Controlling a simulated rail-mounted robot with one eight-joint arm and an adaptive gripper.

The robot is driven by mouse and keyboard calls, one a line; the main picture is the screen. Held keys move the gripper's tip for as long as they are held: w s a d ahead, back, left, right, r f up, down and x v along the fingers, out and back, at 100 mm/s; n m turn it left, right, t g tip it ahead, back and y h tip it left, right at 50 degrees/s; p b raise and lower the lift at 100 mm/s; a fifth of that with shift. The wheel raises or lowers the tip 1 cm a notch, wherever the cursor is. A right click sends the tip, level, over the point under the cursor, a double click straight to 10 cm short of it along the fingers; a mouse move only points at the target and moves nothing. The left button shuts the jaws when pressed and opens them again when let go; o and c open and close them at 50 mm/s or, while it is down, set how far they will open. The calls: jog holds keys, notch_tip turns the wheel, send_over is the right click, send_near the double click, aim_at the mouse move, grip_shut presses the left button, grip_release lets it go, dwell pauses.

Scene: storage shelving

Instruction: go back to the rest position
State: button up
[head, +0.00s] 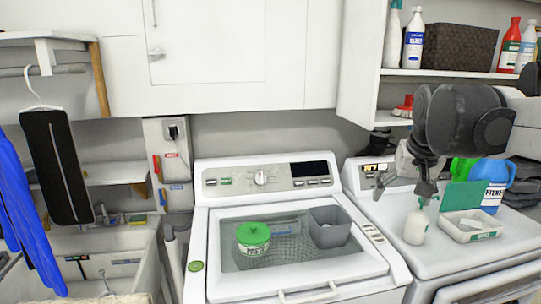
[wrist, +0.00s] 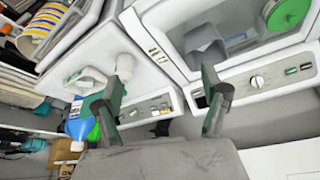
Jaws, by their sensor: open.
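My gripper (head: 424,193) hangs from my dark arm over the right-hand white machine in the head view, its fingers pointing down. In the wrist view my gripper (wrist: 165,82) has its two fingers spread wide with nothing between them. A small white bottle (head: 416,228) stands upright on the right machine just below the fingers in the head view. It also shows in the wrist view (wrist: 127,64), beside the left finger; whether they touch I cannot tell.
A white tray (head: 470,229), a green box and a blue bottle (head: 493,178) stand right of my gripper. The left washer (head: 207,222) carries a green-lidded tub (head: 253,238) and a grey bin (head: 330,228). A shelf with bottles and a basket (head: 459,47) is above. Space above the left washer is clear.

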jog(key=s+a+f, duration=0.3)
jog(key=s+f, duration=0.1)
jog(key=s, duration=0.2)
jog(key=s+a+f+n+t, duration=0.1)
jog(key=s+a+f, duration=0.2)
jog(key=s+f, duration=0.2)
jog(key=s+a+f+n+t+b, duration=0.1)
jog(key=s+a+f, duration=0.2)
jog(key=s+f, duration=0.2)
jog(key=s, duration=0.3)
jog(key=shift+s+a+f+y, duration=0.15)
jog(key=shift+s+a+y, duration=0.2)
jog(key=shift+s+y, duration=0.05)
jog(key=shift+c, duration=0.4)
